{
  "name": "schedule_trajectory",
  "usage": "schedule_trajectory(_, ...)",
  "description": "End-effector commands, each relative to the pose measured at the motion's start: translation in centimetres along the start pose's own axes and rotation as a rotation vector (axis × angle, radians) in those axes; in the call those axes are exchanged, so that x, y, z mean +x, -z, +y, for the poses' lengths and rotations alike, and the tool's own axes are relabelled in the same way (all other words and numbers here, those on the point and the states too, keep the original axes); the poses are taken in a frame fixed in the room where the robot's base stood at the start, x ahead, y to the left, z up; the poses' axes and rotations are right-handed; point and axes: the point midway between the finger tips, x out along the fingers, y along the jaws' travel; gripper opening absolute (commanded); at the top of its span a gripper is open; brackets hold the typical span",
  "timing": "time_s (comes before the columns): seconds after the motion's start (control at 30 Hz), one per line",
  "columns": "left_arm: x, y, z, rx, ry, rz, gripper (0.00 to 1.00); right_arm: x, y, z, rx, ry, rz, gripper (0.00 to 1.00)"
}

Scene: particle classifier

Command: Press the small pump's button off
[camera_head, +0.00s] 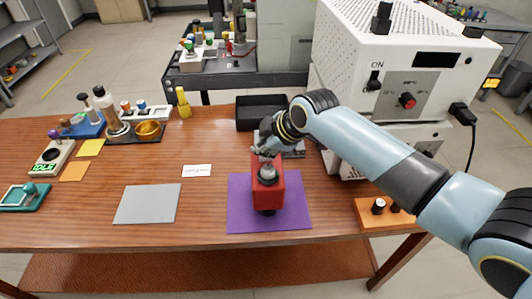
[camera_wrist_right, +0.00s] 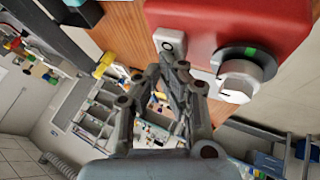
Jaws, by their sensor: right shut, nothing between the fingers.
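The small red pump (camera_head: 267,198) stands on a purple mat (camera_head: 298,213) near the table's front edge. In the right wrist view the red pump (camera_wrist_right: 220,18) fills the top, with a small white button (camera_wrist_right: 169,44) on it and a large pale knob (camera_wrist_right: 238,78) with a green mark beside it. My right gripper (camera_head: 264,152) is at the pump's far side. In the right wrist view the right gripper (camera_wrist_right: 173,62) is shut and empty, its tips right by the button. I cannot tell whether they touch it. My left gripper is not in view.
A large white machine (camera_head: 395,95) with switches stands at the right. A black tray (camera_head: 262,110) lies behind the pump. An orange block with knobs (camera_head: 368,218) is to the right. A grey mat (camera_head: 148,204) and a white card (camera_head: 197,171) lie on clear table to the left.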

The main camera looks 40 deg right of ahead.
Motion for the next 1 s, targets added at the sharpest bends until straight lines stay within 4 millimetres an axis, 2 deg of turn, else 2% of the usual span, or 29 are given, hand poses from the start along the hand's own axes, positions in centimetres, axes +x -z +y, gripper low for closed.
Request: schedule_trajectory(1.0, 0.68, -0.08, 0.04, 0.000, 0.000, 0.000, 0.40, 0.87, -0.49, -0.50, 0.000, 0.001, -0.001, 0.00)
